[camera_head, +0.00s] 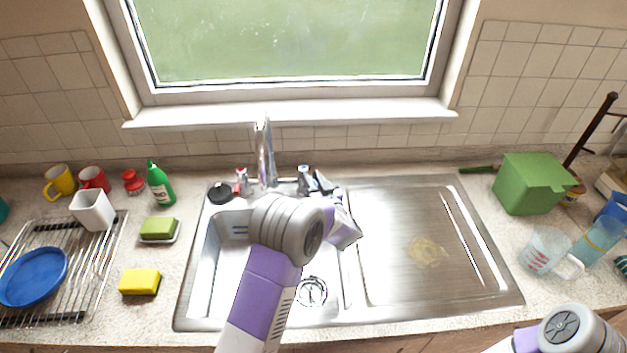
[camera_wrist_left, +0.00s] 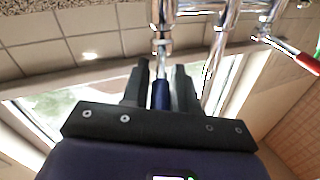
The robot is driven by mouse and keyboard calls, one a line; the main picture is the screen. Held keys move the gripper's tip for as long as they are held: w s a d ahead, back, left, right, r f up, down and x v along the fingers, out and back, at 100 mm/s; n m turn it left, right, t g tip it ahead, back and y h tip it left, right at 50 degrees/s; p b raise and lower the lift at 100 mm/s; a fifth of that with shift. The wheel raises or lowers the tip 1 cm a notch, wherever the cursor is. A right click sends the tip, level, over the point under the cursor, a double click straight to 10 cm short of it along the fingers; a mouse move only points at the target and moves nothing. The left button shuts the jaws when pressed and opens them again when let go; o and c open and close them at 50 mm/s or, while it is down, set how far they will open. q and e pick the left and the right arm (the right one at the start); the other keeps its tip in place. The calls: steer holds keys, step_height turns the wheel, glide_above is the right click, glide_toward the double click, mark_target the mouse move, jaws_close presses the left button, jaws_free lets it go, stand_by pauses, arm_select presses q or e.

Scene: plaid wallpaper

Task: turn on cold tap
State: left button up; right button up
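The chrome tap (camera_head: 264,155) stands behind the sink below the window. Its cold handle has a blue end (camera_wrist_left: 160,94) and shows in the left wrist view between the two black fingers of my left gripper (camera_wrist_left: 163,82). The fingers stand apart on either side of the blue part, and I cannot tell whether either touches it. In the head view my left gripper (camera_head: 318,184) is at the right of the tap, beside the cold handle (camera_head: 304,174). The hot handle with a red end (camera_head: 241,181) is left of the spout; it also shows in the left wrist view (camera_wrist_left: 305,62). My right gripper is out of view.
The sink basin (camera_head: 212,260) lies under my left arm, with the drainboard (camera_head: 400,215) at its right. A green bottle (camera_head: 160,185), sponges and a dish rack (camera_head: 70,270) stand left. A green box (camera_head: 530,184) and a measuring cup (camera_head: 545,250) stand right.

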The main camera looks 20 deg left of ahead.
arm_select(q)
steer(key=shift+o, duration=1)
steer(key=v, duration=0.7)
steer(key=shift+s+d+p, duration=0.2)
steer(key=shift+p, duration=0.1)
